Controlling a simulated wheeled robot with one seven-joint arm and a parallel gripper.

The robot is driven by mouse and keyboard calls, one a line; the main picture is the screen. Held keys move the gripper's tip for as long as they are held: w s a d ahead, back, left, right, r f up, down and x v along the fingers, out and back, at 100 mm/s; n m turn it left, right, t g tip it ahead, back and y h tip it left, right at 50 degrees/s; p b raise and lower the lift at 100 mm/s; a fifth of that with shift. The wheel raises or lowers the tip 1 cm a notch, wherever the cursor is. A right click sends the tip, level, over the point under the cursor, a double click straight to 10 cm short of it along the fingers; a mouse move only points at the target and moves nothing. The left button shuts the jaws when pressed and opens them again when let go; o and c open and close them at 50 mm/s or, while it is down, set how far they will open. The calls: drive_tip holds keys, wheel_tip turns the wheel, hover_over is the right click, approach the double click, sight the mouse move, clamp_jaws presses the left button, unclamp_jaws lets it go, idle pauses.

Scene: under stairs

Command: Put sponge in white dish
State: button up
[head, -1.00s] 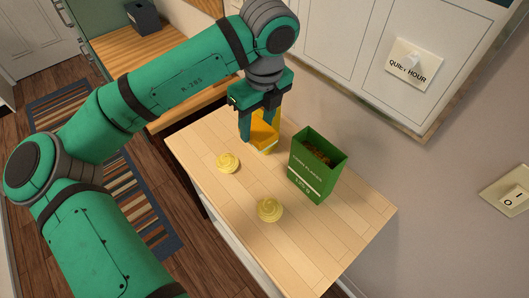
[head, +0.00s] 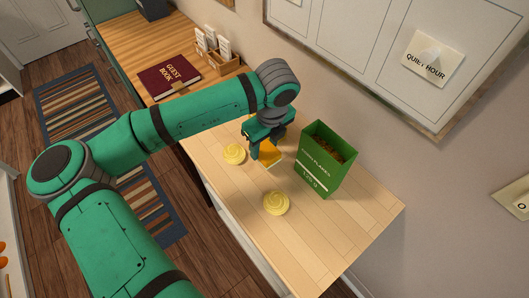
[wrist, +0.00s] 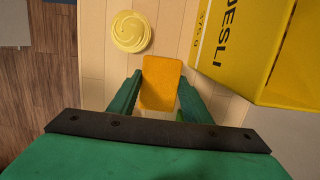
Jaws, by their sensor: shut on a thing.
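The sponge, an orange-yellow block (head: 269,153), is between the fingers of my gripper (head: 262,147) over the wooden counter. In the wrist view the sponge (wrist: 160,83) lies between the two green fingers (wrist: 157,100), and my gripper is shut on it. The head view does not clearly show whether the sponge touches the counter. I see no white dish in either view.
Two round yellow swirled items (head: 234,153) (head: 276,203) sit on the counter (head: 325,225). A green corn flakes box (head: 323,160) stands close right of my gripper. A yellow box (wrist: 245,45) is near in the wrist view. A guest book (head: 170,76) lies on the desk behind.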

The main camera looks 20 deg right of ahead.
sight(264, 154)
drive_tip(key=shift+f, duration=1.95)
drive_tip(key=shift+f, duration=0.2)
drive_tip(key=o, duration=1)
drive_tip(key=shift+w, duration=0.1)
drive_tip(key=shift+o, duration=0.2)
